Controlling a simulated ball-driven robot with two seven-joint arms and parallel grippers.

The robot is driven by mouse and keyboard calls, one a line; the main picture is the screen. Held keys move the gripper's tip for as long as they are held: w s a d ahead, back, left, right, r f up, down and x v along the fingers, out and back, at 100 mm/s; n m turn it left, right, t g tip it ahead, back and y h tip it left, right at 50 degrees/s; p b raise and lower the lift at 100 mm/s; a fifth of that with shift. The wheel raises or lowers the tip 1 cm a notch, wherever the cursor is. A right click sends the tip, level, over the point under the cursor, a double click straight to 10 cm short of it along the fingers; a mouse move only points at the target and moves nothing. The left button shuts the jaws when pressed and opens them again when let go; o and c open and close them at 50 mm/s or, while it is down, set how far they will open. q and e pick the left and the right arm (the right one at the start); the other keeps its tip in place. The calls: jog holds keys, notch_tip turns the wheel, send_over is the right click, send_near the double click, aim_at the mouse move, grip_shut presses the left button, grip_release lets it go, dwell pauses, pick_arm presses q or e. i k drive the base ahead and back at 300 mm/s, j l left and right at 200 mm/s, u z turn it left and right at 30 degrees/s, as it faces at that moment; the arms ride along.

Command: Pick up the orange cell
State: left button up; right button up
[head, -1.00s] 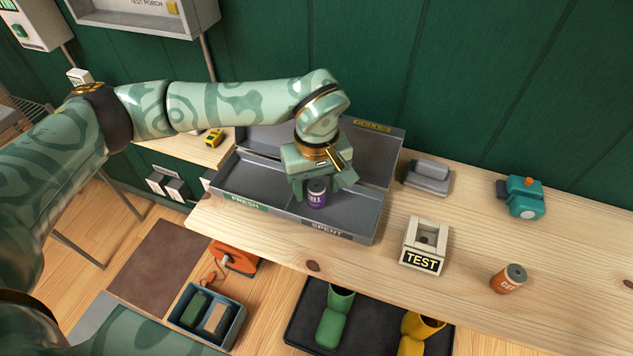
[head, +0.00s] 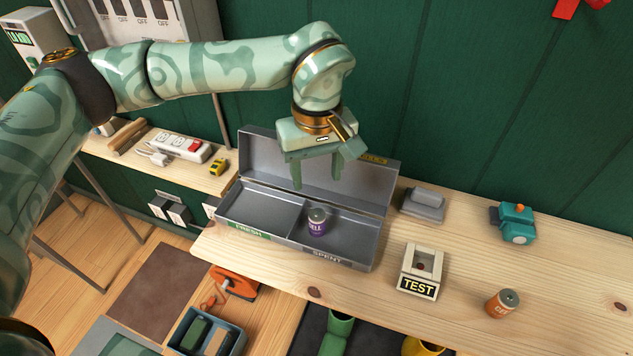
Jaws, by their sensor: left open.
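The orange cell (head: 502,304) stands upright on the wooden bench at the right, with a grey top. My left gripper (head: 317,174) is open and empty, fingers pointing down, above the metal cell box (head: 262,207). It is well to the left of the orange cell and apart from it. A purple cell (head: 317,222) stands in the box's SPENT compartment, below the gripper and not held. My right gripper is not in view.
A TEST block (head: 421,271) stands between the box and the orange cell. A grey device (head: 422,204) and a teal device (head: 513,223) stand farther back. The bench (head: 570,275) is clear around the orange cell. Boots and bins lie below the front edge.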

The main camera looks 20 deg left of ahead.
aim_at(506, 299)
jog(key=z, duration=1)
